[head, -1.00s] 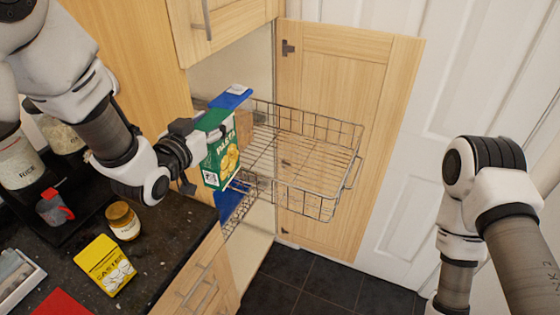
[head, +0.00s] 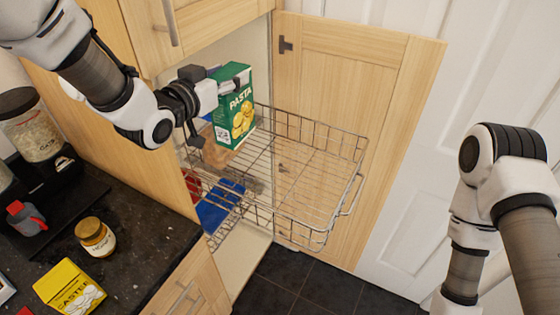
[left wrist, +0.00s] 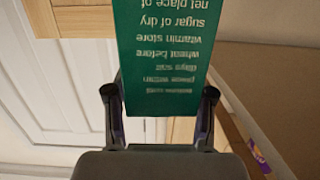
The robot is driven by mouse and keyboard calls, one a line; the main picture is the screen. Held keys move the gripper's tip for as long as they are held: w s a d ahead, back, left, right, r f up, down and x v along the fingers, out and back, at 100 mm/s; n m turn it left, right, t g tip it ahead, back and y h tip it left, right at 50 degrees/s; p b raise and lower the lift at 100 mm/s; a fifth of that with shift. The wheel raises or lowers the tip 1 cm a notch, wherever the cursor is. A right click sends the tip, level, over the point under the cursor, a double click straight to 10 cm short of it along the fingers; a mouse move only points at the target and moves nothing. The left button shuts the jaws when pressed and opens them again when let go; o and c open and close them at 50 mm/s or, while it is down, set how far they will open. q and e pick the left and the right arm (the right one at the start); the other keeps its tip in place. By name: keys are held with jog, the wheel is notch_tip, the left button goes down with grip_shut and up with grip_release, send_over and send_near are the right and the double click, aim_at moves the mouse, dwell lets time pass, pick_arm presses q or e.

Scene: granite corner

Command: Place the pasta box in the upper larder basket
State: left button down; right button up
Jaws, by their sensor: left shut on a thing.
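The green pasta box (head: 237,108) is upright in my left gripper (head: 222,92), which is shut on it. In the left wrist view the box's printed face (left wrist: 165,60) lies between the two fingers (left wrist: 158,112). In the head view the box appears over the back left part of the upper larder basket (head: 310,172), a wire basket pulled out of the cupboard. I cannot tell how high the box is above the wire floor. My right arm shows at the right, but its gripper is out of view.
The open cupboard door (head: 345,90) stands behind the basket. Blue packs (head: 218,208) sit lower in the larder. A honey jar (head: 96,237) and a yellow caster box (head: 70,288) are on the dark worktop (head: 140,240). The basket's middle and right look empty.

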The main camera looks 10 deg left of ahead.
aim_at(230, 106)
pick_arm(q)
jog(key=f+b, duration=0.1)
jog(key=f, duration=0.2)
jog(key=f+b, duration=0.2)
jog(key=f, duration=0.1)
jog(key=shift+w+d+f, duration=0.1)
jog(key=shift+w+f, duration=0.1)
jog(key=shift+f, duration=0.05)
jog(key=shift+s+f, duration=0.2)
jog(key=shift+s, duration=0.1)
jog(key=f+p, duration=0.1)
jog(key=f, duration=0.4)
jog(key=f+p, duration=0.1)
jog(key=f, duration=0.3)
jog(key=shift+w+f, duration=0.2)
jog(key=shift+f, duration=0.15)
jog(key=shift+w+f, duration=0.1)
jog(key=shift+f, duration=0.3)
jog(key=shift+c, duration=2)
grip_release()
